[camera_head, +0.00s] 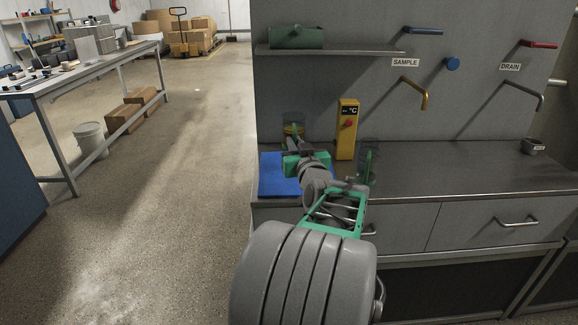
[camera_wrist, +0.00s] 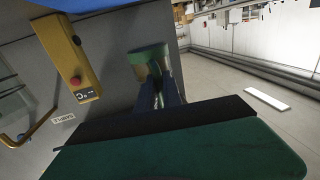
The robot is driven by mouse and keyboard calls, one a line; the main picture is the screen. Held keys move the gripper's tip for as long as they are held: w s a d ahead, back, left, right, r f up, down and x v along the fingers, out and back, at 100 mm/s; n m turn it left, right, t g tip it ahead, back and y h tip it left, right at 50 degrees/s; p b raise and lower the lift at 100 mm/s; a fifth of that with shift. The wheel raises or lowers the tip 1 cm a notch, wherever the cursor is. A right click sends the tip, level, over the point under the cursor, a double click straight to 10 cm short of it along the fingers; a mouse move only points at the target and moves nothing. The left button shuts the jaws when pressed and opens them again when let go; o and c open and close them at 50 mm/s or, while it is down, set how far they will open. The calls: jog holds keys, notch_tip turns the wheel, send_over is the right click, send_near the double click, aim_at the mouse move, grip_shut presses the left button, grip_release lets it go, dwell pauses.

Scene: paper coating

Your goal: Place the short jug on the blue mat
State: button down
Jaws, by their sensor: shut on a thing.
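My gripper (camera_head: 297,148) is shut on the green handle of a small clear jug (camera_head: 292,131) with some yellow in its lower part. The handle also shows between the fingers in the wrist view (camera_wrist: 150,54). In the head view the jug appears above the far part of the blue mat (camera_head: 271,178), but any gap beneath it is hard to judge. My arm hides much of the mat. A taller clear jug with a green handle (camera_head: 367,168) stands on the counter to the right of my gripper.
A yellow box with a red knob (camera_head: 347,130) stands at the back, right of the held jug. A shelf (camera_head: 340,50) carries a green cylinder (camera_head: 297,37). A SAMPLE tap (camera_head: 415,92) juts from the wall. The steel counter (camera_head: 450,178) is mostly clear to the right.

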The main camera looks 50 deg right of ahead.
jog(key=w+f, duration=0.1)
jog(key=f, duration=0.1)
jog(key=w+d+f, duration=0.1)
jog(key=w, duration=0.1)
jog(key=w+d+f+b, duration=0.1)
jog(key=f, duration=0.1)
jog(key=shift+w+d+f, duration=0.2)
jog(key=shift+f, duration=0.15)
jog(key=shift+w+d+f, duration=0.1)
jog(key=shift+w+f, duration=0.05)
jog(key=shift+f, duration=1.5)
jog(key=shift+f+b, duration=0.1)
jog(key=shift+b, duration=0.25)
jog(key=shift+f, duration=0.15)
jog(key=c, duration=1.5)
grip_release()
jog(key=shift+r, duration=0.25)
jog(key=v, duration=1.2)
